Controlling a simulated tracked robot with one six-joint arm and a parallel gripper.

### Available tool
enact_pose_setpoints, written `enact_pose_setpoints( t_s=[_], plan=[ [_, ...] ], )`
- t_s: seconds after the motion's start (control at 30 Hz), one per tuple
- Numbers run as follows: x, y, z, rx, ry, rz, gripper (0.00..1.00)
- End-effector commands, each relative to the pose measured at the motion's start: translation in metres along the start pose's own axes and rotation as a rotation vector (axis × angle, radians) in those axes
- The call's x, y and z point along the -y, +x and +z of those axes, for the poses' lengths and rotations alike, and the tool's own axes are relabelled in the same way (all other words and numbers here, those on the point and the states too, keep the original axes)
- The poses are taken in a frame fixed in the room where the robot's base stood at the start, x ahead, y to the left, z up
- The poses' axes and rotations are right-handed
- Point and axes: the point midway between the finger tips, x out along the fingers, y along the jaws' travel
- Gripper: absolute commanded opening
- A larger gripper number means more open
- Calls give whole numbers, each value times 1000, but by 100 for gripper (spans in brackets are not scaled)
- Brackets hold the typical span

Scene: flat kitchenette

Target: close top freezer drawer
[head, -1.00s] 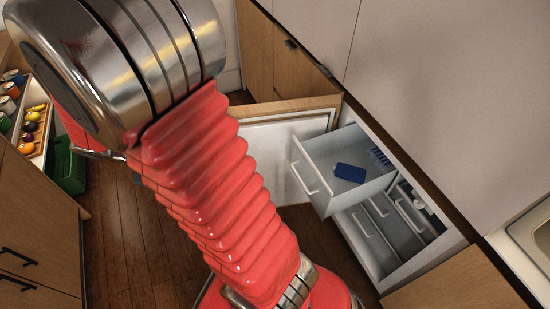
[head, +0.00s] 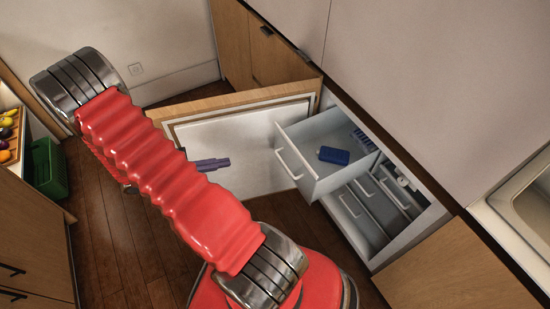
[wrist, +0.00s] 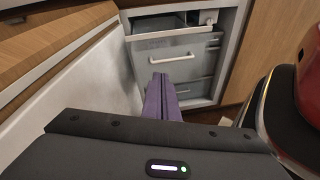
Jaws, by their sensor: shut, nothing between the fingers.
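The top freezer drawer (head: 312,172) is pulled out of the freezer in the head view, with a white bar handle on its front. A blue box (head: 333,155) lies inside it. In the wrist view the top drawer (wrist: 180,22) shows at the upper edge, above a lower drawer with a white handle (wrist: 171,59). My gripper (head: 224,162) shows as purple fingers in front of the open freezer door, left of the drawer and apart from it. In the wrist view the fingers (wrist: 160,80) are together and empty, pointing toward the drawer fronts.
The open freezer door (head: 235,145) stands left of the drawers, with a wooden outer panel. Lower drawers (head: 375,205) sit inside the freezer. A green crate (head: 47,168) stands on the floor at far left. A sink (head: 530,195) is at right. Dark wooden floor is clear at left.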

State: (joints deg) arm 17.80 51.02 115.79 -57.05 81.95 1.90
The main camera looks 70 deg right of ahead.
Motion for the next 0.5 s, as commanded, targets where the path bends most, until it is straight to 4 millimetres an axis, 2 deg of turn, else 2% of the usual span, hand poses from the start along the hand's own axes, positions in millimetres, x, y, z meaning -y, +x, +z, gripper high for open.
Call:
enact_pose_setpoints(
  t_s=[0.3, 0.5],
  plan=[
    [7, 49, -46, 154, -144, 83, 0],
    [14, 74, -70, 223, -220, 132, 0]
  ],
)
